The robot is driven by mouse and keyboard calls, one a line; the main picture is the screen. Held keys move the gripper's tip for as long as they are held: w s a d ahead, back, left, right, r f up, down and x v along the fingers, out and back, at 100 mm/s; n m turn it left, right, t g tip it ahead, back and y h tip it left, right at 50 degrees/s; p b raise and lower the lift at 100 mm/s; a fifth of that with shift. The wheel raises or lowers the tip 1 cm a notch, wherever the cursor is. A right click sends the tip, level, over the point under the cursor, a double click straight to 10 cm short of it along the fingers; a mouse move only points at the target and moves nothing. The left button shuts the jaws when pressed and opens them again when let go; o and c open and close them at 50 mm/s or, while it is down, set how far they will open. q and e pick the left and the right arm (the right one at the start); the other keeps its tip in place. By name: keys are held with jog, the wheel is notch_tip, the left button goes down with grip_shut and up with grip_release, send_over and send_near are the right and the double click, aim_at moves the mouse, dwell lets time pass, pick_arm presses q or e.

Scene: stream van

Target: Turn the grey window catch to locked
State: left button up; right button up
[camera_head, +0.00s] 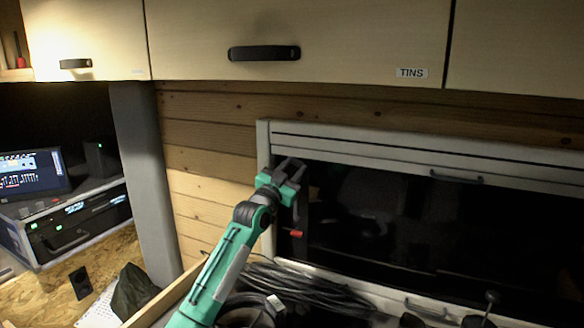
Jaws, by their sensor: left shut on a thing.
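The window (430,235) is a dark pane in a pale grey frame on the wood-panelled wall. My green left gripper (291,170) is at the left side of the frame, near its upper left corner. It is shut on the grey window catch, which is mostly hidden behind the fingers. A narrow grey upright piece (301,212) shows just below the fingers, and a small red tab (295,234) sticks out lower down. I cannot tell the catch's exact angle. My right gripper is not in view.
Overhead cupboards (345,40) run above the window, one labelled TINS. A grey post (142,180) stands left of the panelling. Coiled dark cables (310,287) lie below the window. A worktop (50,290) with electronic gear is at the left.

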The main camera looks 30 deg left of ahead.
pick_arm(q)
jog(key=n+y+p, duration=0.1)
jog(key=n+y, duration=0.1)
jog(key=n, duration=0.2)
jog(key=shift+d, duration=0.2)
jog(key=shift+f+n+y+p, duration=0.1)
jog(key=shift+n+y+p, duration=0.45)
jog(key=shift+n, duration=0.55)
jog(key=shift+y, duration=0.25)
jog(key=o, duration=1)
jog(key=v, duration=1.4)
jog(key=shift+w+f+p, duration=0.1)
jog(key=shift+p, duration=0.3)
